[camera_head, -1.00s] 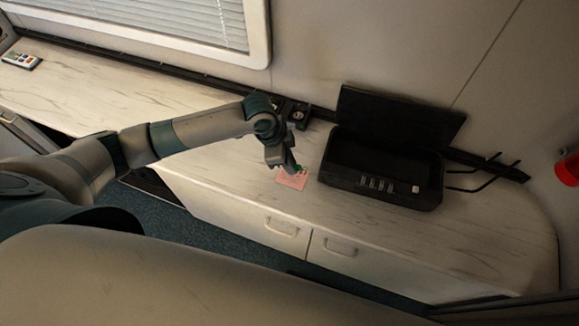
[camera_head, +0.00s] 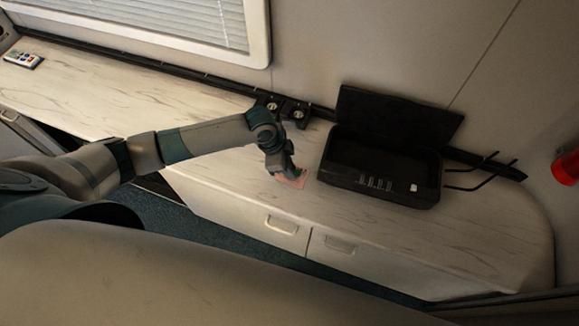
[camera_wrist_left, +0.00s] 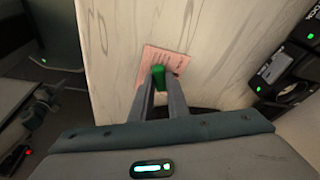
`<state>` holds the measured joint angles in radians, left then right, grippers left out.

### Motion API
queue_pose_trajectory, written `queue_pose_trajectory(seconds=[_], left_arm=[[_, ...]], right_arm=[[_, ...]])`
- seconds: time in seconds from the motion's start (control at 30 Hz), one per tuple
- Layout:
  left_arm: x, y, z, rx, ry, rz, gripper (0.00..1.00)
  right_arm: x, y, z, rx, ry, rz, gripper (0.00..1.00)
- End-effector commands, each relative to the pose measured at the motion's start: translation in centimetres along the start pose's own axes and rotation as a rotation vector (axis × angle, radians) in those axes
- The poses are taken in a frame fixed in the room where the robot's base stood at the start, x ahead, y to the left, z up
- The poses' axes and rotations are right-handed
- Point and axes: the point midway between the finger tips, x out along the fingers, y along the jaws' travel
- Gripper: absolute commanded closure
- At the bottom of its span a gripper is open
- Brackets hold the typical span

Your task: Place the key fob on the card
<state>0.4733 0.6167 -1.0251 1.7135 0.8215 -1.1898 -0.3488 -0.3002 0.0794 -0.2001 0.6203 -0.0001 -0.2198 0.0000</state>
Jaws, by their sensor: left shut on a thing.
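The card (camera_head: 297,181) is a small pink sheet lying flat on the marbled counter, left of the black box. It also shows in the left wrist view (camera_wrist_left: 168,58), with lines of print. My left gripper (camera_head: 291,174) is over the card. In the left wrist view its two fingers are shut on the green key fob (camera_wrist_left: 158,76), which is in front of the card. I cannot tell whether the fob touches the card. My right gripper is not in view.
An open black box (camera_head: 380,175) with its lid up stands just right of the card. Black devices (camera_head: 284,110) sit by the wall rail. A remote (camera_head: 23,60) lies at the far left. The counter (camera_head: 120,100) between is clear.

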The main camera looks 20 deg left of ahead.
Motion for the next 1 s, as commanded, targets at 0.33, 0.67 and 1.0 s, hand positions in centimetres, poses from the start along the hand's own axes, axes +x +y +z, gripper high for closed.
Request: queue_pose_trajectory(seconds=[0.33, 0.67, 1.0], left_arm=[[0.2, 0.0, 0.1, -0.001, 0.0, 0.0, 0.67], [-0.1, 0.0, 0.0, 0.0, 0.0, -0.001, 0.67], [-3.5, -0.1, 0.1, 0.001, 0.001, -0.003, 0.67]], right_arm=[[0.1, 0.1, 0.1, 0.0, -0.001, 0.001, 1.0], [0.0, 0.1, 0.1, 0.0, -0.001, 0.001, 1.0], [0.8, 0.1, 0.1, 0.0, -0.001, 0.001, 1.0]])
